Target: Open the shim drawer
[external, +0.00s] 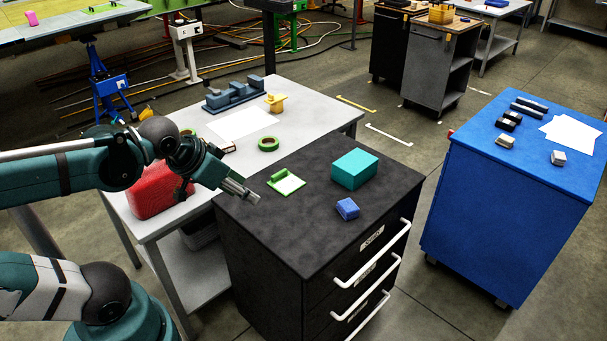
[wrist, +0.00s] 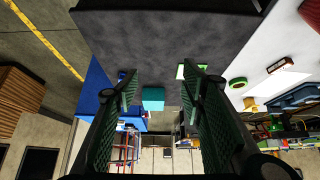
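The black drawer cabinet (external: 290,220) stands in the middle of the external view. Its front faces right and carries three drawers, each with a white bar handle: top (external: 372,255), middle (external: 366,288) and bottom (external: 368,317). All three drawers look closed. Small pale labels sit above the handles, too small to read, so I cannot tell which is the shim drawer. My gripper (external: 245,190) is above the cabinet's left edge, on the side away from the handles. In the wrist view its fingers (wrist: 160,80) are apart with nothing between them.
On the cabinet top are a teal box (external: 354,170), a blue block (external: 347,208) and a green-edged piece (external: 286,181). A white table with a red container (external: 160,190) stands left. A blue cabinet (external: 500,200) stands right, with open floor between it and the drawers.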

